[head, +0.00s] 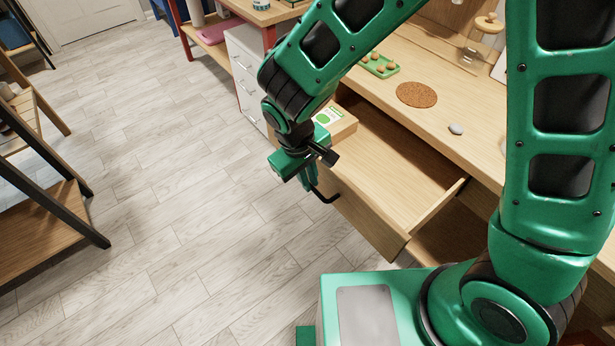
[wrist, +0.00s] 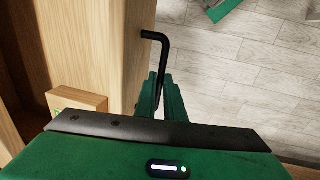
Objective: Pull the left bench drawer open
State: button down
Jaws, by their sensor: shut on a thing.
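The left bench drawer (head: 388,172) is pulled out from the wooden bench, and its pale inside shows in the head view. Its front panel (wrist: 128,50) stands upright on the left of the wrist view. A black bar handle (wrist: 154,38) sticks out from that front. My green gripper (head: 312,180) is at the handle, and in the wrist view its fingers (wrist: 162,92) are shut on the handle's bar. The far end of the handle is hidden behind the fingers.
A box with a green label (head: 335,122) sits in the drawer's far end. On the bench top (head: 455,115) are a cork mat (head: 416,95), a green tray (head: 379,65) and a grey stone (head: 456,129). A black-framed shelf (head: 45,215) stands at left. The floor (head: 170,190) between is clear.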

jog(key=c, duration=2.1)
grip_release()
jog(key=shift+w, duration=0.1)
jog(key=r, duration=0.3)
jog(key=a+r, duration=0.1)
jog(key=r, duration=0.3)
jog(key=s+r, duration=0.1)
jog(key=r, duration=0.2)
jog(key=shift+s+a+r, duration=0.1)
jog(key=shift+a+r, duration=0.25)
